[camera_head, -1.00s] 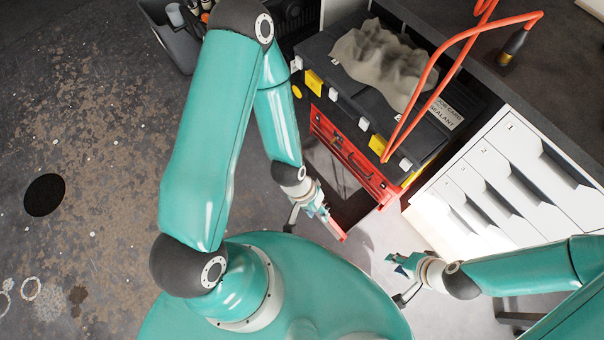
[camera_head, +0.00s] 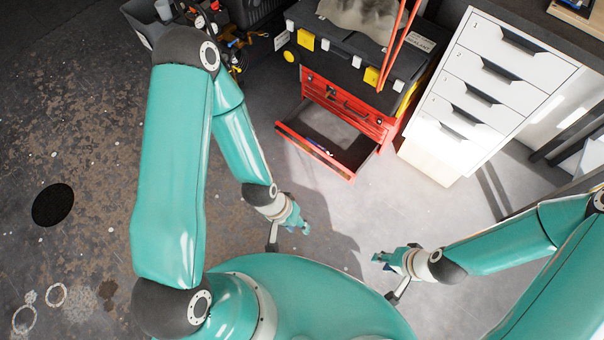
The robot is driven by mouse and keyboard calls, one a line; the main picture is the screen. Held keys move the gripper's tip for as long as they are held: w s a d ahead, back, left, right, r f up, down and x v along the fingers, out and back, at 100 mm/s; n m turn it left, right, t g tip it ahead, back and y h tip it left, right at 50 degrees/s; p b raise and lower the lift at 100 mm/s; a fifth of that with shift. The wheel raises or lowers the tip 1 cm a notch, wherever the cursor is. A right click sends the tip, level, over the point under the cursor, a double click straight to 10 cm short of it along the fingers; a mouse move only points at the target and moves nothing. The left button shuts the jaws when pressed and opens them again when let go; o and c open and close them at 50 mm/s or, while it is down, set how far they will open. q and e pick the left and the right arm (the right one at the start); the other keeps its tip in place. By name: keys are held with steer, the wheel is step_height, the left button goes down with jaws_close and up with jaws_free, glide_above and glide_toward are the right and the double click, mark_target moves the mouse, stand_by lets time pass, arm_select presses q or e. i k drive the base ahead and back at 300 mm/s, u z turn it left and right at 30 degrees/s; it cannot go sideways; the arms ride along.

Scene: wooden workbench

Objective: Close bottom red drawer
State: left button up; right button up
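The bottom red drawer (camera_head: 318,150) is pulled out of the red tool chest (camera_head: 346,104), low beneath a black toolbox. Its dark inside shows, with a small blue item near the front edge. My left gripper (camera_head: 303,227) is in front of the drawer, lower in the picture and apart from it. It holds nothing that I can see, and its finger gap is unclear. My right gripper (camera_head: 377,262) is further right, also apart from the drawer. Its two fingertips look separated, with nothing between them.
The black toolbox (camera_head: 340,62) with yellow and white latches sits on the chest, with a grey cloth (camera_head: 360,14) on top. A white drawer cabinet (camera_head: 490,85) stands to the right. A grey bin (camera_head: 150,22) is at upper left. Floor before the drawer is clear.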

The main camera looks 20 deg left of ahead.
mark_target(352, 148)
steer(key=k, duration=0.85)
steer(key=u, duration=0.5)
steer(key=i, duration=1)
steer(key=z, duration=0.05)
steer(key=k, duration=0.45)
steer(key=z, duration=0.5)
steer(key=i, duration=1)
steer(key=z, duration=0.35)
